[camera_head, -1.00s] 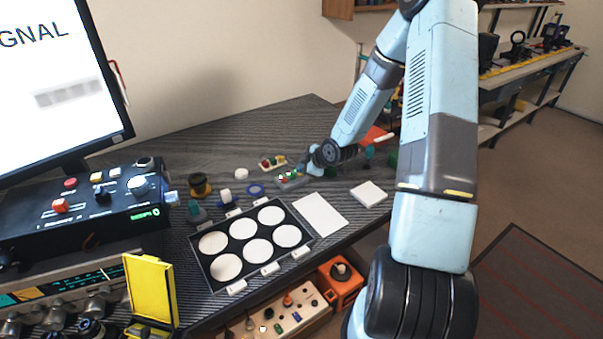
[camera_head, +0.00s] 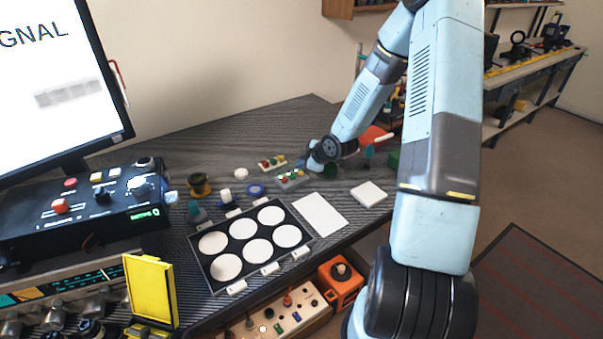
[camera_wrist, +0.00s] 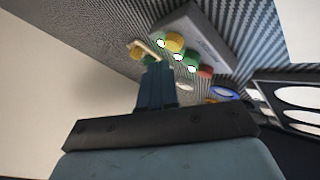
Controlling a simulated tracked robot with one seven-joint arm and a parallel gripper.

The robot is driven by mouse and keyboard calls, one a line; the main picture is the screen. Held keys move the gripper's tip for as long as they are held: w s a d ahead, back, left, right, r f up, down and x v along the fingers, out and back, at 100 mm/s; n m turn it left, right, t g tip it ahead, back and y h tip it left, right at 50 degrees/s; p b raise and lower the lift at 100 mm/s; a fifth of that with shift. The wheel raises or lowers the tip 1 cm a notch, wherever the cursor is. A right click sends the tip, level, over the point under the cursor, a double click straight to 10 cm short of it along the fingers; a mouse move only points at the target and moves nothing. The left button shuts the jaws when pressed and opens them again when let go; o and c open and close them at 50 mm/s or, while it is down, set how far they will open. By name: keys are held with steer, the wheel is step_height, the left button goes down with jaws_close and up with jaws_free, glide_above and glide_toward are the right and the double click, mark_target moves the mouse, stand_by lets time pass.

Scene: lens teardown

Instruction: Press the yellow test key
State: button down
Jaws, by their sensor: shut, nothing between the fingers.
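A grey key box (camera_head: 289,182) sits on the dark table, and its right end is close to my gripper (camera_head: 304,168). In the wrist view the grey box (camera_wrist: 212,36) carries a yellow key (camera_wrist: 174,41) near one end, with green keys (camera_wrist: 181,55) and a red key (camera_wrist: 205,72) beside it. My gripper (camera_wrist: 157,72) is shut and empty, its tips just left of the yellow key in that picture. They look apart from it, but the height gap is unclear. In the head view I cannot make out the yellow key clearly.
A cream board (camera_head: 272,165) with small coloured keys lies behind the grey box. A black tray (camera_head: 202,262) with white discs, a white sheet (camera_head: 320,215) and a white block (camera_head: 369,194) lie in front. A teal cone (camera_head: 369,152) stands to the right of my gripper.

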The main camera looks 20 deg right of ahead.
steer(key=shift+r, duration=2.45)
steer(key=shift+r, duration=0.1)
step_height(320, 180, up, 12)
steer(key=m+g+h, duration=0.1)
steer(key=m+h, duration=0.3)
steer(key=h, duration=0.1)
glide_above(302, 174)
steer(key=s+d, duration=0.3)
steer(key=s, duration=0.4)
steer(key=s+r+m+h, duration=0.1)
steer(key=s+r+m, duration=0.3)
steer(key=s+r, duration=0.45)
steer(key=s+a+r+m, duration=0.1)
steer(key=s+r+m, duration=0.1)
steer(key=s, duration=0.4)
steer(key=s+a+r+m+g+y, duration=0.1)
steer(key=s+r+m, duration=0.1)
steer(key=s+r, duration=0.2)
steer(key=s+r+m, duration=0.3)
steer(key=s+r, duration=0.1)
steer(key=s, duration=0.6)
steer(key=shift+s+a, duration=0.2)
steer(key=shift+a, duration=0.2)
